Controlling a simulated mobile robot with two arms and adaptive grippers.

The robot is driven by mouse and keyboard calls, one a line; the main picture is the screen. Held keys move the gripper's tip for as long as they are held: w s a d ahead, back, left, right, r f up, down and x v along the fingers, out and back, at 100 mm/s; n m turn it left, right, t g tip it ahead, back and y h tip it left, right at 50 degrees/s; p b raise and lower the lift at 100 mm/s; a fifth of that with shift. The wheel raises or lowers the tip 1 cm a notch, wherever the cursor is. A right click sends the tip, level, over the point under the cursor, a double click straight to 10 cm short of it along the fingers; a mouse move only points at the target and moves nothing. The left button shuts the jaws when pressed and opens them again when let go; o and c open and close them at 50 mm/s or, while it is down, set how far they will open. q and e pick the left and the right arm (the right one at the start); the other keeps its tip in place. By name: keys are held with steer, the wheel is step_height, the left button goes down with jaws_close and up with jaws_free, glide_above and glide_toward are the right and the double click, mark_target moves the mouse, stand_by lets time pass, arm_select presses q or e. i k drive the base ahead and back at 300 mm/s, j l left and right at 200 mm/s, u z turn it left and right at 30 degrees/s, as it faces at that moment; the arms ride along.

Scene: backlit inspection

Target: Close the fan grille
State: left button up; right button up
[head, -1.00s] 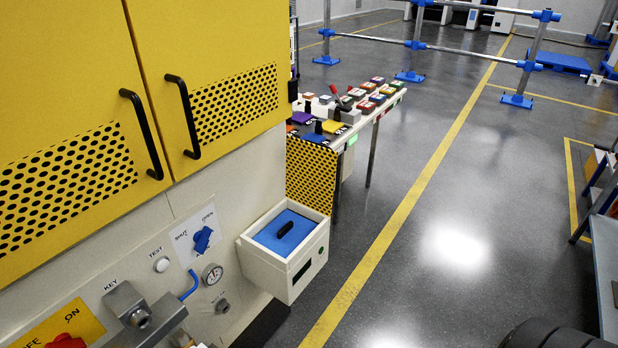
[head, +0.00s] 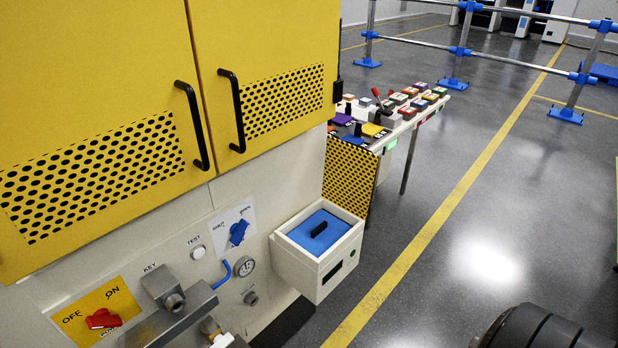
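No part is marked as a fan grille, so I cannot tell which one it is. Two yellow cabinet doors fill the upper left of the head view, the left door (head: 90,90) and the right door (head: 265,45). Each has a field of black perforations and a black bar handle. The doors sit side by side and look shut. A yellow perforated panel (head: 358,180) stands upright at the near end of the bench behind the cabinet. Neither of my grippers shows in the view.
Below the doors are a red OFF/ON switch (head: 103,319), a grey key block (head: 160,284), a blue knob (head: 238,232) and a gauge (head: 244,266). A white box with a blue top (head: 296,258) juts out. The bench (head: 400,125) carries coloured items.

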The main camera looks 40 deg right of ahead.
mark_target(350, 168)
steer(key=i+l+u, duration=0.1)
steer(key=l+u, duration=0.95)
steer(key=l, duration=0.65)
steer(key=k+l+u, duration=0.1)
steer(key=l, duration=0.4)
steer(key=k+l, duration=0.15)
steer(key=l, duration=0.3)
steer(key=l+u, duration=0.1)
steer(key=l, duration=0.35)
steer(key=k+l, duration=0.15)
steer(key=l, duration=0.3)
steer(key=k+l+u, duration=0.15)
steer(key=l, duration=0.35)
